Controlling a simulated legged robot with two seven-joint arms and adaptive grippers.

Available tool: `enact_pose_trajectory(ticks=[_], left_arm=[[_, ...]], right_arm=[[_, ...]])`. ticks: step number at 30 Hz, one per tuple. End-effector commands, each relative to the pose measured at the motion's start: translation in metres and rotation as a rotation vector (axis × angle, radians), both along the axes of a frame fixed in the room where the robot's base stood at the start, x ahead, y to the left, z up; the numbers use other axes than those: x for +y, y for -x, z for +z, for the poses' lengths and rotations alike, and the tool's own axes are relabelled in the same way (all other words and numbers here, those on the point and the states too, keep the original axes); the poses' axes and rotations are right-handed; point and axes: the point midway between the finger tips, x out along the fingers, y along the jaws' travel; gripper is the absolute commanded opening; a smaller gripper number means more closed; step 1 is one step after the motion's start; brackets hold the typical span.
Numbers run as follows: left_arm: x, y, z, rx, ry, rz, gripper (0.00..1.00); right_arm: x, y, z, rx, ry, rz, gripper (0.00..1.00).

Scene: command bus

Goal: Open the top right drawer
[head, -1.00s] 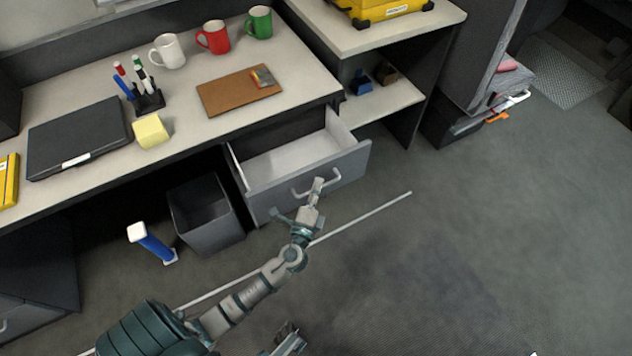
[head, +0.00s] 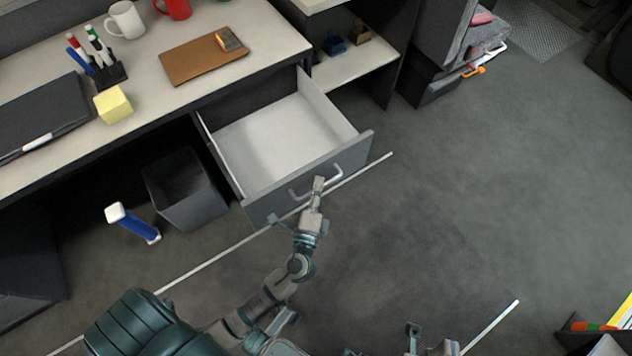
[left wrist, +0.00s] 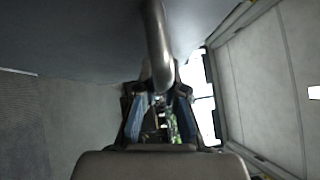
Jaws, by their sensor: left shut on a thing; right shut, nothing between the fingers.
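The top right drawer (head: 354,146) under the desk stands well open, its pale inside (head: 270,135) empty. Its grey front carries a curved metal handle (head: 335,174). My left gripper (head: 317,188) is shut on this handle, hiding its middle part. In the left wrist view the handle (left wrist: 156,45) runs down between the fingers of my left gripper (left wrist: 159,105). My right gripper (head: 413,332) is at the bottom edge of the head view, away from the drawer, shut and empty; only a small part of it shows.
A dark waste bin (head: 186,190) stands left of the drawer, with a blue-and-white object (head: 133,223) beside it. The desk (head: 142,75) holds mugs, pens, a clipboard and a yellow block. Open shelves (head: 350,68) stand to the right. The floor right of the drawer is clear.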

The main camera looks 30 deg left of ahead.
Motion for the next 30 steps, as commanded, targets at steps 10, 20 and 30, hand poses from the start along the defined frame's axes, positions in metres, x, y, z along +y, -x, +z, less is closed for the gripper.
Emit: enact_pose_trajectory(ticks=[10, 20, 30], left_arm=[[-0.001, 0.000, -0.006, 0.011, 0.002, -0.002, 0.36], [0.000, 0.002, -0.002, 0.003, 0.000, 0.001, 0.36], [-0.021, 0.054, -0.011, 0.008, 0.001, -0.003, 0.36]], right_arm=[[0.000, 0.001, -0.002, 0.004, 0.003, 0.002, 0.00], [0.000, 0.002, -0.002, 0.006, 0.006, 0.003, 0.00], [0.000, 0.002, -0.001, 0.003, 0.004, 0.003, 0.00]])
